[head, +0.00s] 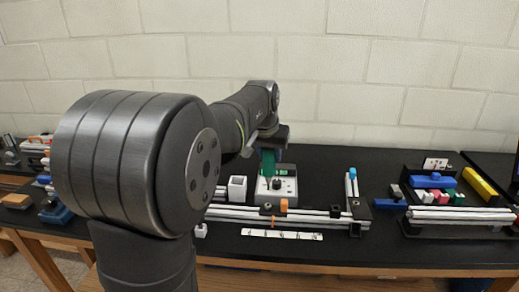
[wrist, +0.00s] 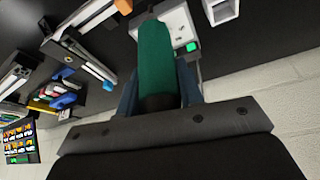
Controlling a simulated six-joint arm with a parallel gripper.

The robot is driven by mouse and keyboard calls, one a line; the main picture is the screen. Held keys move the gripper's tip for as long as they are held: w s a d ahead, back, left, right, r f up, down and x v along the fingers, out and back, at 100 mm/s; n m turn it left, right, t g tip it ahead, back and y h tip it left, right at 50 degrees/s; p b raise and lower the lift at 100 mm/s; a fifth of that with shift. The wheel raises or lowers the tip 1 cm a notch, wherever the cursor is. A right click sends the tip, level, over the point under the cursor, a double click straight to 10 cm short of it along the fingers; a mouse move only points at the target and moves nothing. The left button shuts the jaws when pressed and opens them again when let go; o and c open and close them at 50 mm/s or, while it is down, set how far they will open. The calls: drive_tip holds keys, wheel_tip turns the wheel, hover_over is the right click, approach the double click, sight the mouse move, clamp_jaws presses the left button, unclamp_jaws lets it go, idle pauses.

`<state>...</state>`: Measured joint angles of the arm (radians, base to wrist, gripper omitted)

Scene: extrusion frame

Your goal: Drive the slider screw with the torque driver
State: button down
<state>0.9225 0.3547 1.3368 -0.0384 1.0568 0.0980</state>
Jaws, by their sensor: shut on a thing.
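The torque driver, with a green handle, hangs in my gripper in the head view (head: 267,164). In the wrist view its handle (wrist: 155,58) sits between the two fingers of my gripper (wrist: 158,88), which is shut on it. The driver is over or in front of a white-and-grey station box (head: 289,190); whether its tip touches the box is hidden. The extrusion frame has pale rails (head: 315,218) lying in front of the box. An orange block (head: 284,205), possibly the slider, is on the rear rail. I cannot make out the slider screw.
A blue-tipped rail (head: 352,186) runs back at the frame's right. A white strip (head: 282,234) lies in front. A rack with coloured blocks (head: 450,215) is farther right. A wall closes the back.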

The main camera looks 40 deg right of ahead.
sight(270, 166)
idle(0.3)
drive_tip(key=shift+f, duration=3.95)
idle(0.8)
drive_tip(key=shift+r, duration=0.2)
drive_tip(key=shift+r, duration=1.65)
drive_tip(key=shift+r, duration=1.35)
